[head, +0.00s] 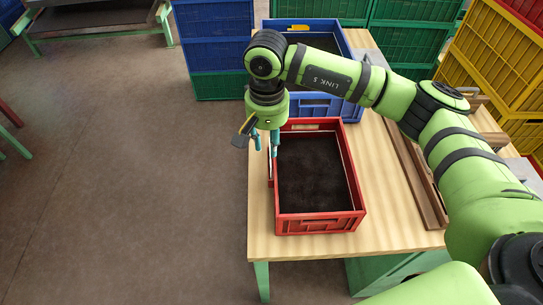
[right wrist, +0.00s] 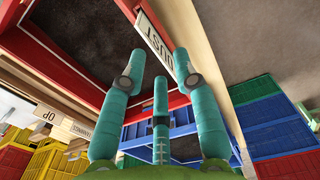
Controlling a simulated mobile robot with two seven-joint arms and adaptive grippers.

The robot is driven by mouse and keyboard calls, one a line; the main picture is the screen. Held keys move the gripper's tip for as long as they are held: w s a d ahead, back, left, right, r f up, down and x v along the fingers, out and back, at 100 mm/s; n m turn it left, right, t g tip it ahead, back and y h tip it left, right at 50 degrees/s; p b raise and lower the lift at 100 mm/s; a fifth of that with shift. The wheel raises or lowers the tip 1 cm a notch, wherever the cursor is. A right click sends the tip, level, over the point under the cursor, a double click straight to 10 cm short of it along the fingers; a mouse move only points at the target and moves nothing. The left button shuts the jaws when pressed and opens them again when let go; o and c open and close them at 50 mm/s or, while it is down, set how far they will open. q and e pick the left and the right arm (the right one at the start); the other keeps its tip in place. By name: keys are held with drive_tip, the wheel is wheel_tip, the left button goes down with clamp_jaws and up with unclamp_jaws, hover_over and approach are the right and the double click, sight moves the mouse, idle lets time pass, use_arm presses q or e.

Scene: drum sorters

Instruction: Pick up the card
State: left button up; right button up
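A white card (right wrist: 156,46) with dark letters reading like "DUST", upside down in the right wrist view, is at the red wall of the red crate (head: 318,224). I cannot tell how it is held there. My right gripper (head: 264,146) points down at the crate's left edge in the head view. Its teal fingers (right wrist: 160,58) are apart on either side of the card in the right wrist view, with no visible grip on it; part of the card is hidden behind a finger. My left gripper is not in view.
The red crate holds dark material and stands on a wooden table (head: 385,215). A blue crate (head: 350,108) is behind it. Wooden rails (head: 415,180) lie on the right. Stacked blue, green and yellow crates (head: 505,65) stand beyond. Floor left of the table is clear.

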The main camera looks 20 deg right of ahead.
drive_tip(key=f, duration=0.1)
drive_tip(key=f+p, duration=0.1)
drive_tip(key=f, duration=0.1)
drive_tip(key=f+p, duration=0.1)
drive_tip(key=shift+w+d+f, duration=0.25)
drive_tip(key=shift+d, duration=0.1)
drive_tip(key=shift+f, duration=0.3)
clamp_jaws()
